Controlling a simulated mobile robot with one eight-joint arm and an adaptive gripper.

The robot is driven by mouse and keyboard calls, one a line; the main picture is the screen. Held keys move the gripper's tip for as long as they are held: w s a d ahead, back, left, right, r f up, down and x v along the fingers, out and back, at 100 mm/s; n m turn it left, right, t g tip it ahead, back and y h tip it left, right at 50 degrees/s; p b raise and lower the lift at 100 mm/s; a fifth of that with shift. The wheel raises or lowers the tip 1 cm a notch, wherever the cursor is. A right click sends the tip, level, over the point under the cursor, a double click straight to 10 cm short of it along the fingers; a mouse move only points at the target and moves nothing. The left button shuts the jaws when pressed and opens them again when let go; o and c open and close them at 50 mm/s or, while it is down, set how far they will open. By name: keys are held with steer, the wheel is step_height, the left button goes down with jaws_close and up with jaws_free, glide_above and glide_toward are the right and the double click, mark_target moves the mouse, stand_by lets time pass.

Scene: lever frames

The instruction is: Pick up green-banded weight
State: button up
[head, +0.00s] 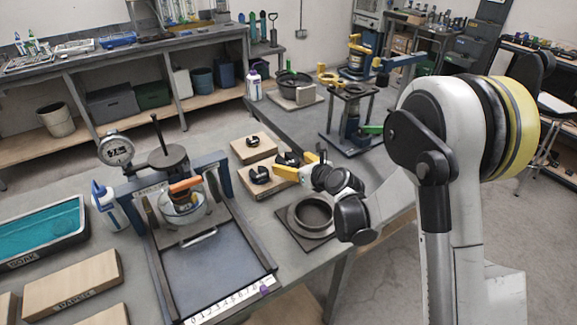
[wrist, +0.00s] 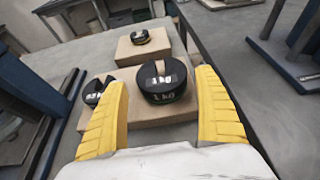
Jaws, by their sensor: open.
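Black round 1 kg weights lie on wooden blocks. One weight (wrist: 163,85) sits on the near block in the wrist view, between and just ahead of my yellow fingertips. A second weight (wrist: 97,90) is on the same block, partly behind the left finger. A third (wrist: 141,37) is on the farther block, with a yellowish edge. My gripper (wrist: 158,80) is open, with no visible contact. In the head view my gripper (head: 298,165) is over the near block's right end.
A framed press (head: 190,200) with a glass dish stands to the left. A stand (head: 352,115) is behind on the right. Bare bench shows around the blocks.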

mark_target(289, 160)
steer(key=x, duration=0.3)
steer(key=shift+w+a+b, duration=0.1)
steer(key=shift+w+b, duration=0.15)
steer(key=shift+b, duration=0.15)
steer(key=c, duration=1.2)
steer(key=shift+r, duration=0.1)
steer(key=shift+r+p, duration=0.35)
steer(key=shift+r, duration=0.1)
steer(key=r+p, duration=0.1)
steer(key=r, duration=0.2)
steer(key=shift+d+r+p, duration=0.25)
steer(key=shift+p, duration=0.15)
steer(key=s+d+r+p, duration=0.5)
steer(key=d+r, duration=0.4)
steer(key=d, duration=0.1)
steer(key=shift+r, duration=0.25)
